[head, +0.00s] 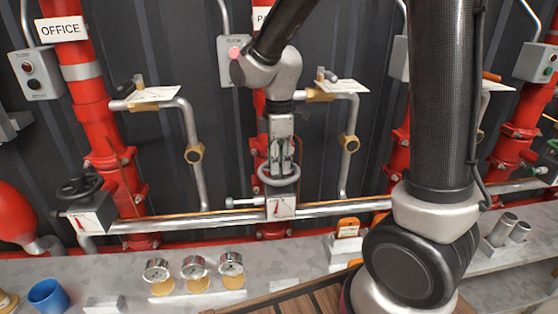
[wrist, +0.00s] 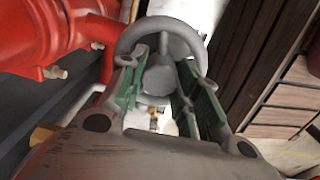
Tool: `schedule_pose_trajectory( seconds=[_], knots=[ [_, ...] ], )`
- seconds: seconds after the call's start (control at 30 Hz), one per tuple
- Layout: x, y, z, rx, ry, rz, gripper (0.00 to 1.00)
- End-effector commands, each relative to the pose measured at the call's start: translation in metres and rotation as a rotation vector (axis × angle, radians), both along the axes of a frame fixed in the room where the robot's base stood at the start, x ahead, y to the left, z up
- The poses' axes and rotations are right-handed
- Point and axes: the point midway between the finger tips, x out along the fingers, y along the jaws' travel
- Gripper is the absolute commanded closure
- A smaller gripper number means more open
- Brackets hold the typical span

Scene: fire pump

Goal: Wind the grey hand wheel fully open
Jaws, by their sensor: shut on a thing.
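The grey hand wheel (head: 279,178) sits on top of a valve box (head: 281,205) with a white face and a red pointer, at the middle of the horizontal pipe in the head view. My gripper (head: 280,165) points down onto it from above. In the wrist view the wheel (wrist: 160,45) shows as a thick grey ring with a hub, beyond and between my green-padded fingers (wrist: 163,85). The fingers are shut on the wheel. The exact contact of the pads is partly hidden by the gripper body.
A black hand wheel (head: 80,187) stands on another valve box at the left. Three gauges (head: 195,267), a blue cup (head: 48,295) and an orange-topped block (head: 348,227) are on the grey ledge. Red pipes (head: 100,120) and thin grey pipes rise behind.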

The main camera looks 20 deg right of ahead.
Motion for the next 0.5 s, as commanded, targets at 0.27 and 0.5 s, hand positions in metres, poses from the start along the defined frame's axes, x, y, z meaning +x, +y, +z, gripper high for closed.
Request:
schedule_pose_trajectory(
  seconds=[0.27, 0.5],
  knots=[
    [-0.0003, 0.0, -0.0001, 0.0, 0.001, 0.058, 1.0],
    [-0.0003, 0.0, -0.0002, 0.0, 0.001, 0.226, 1.0]
  ],
)
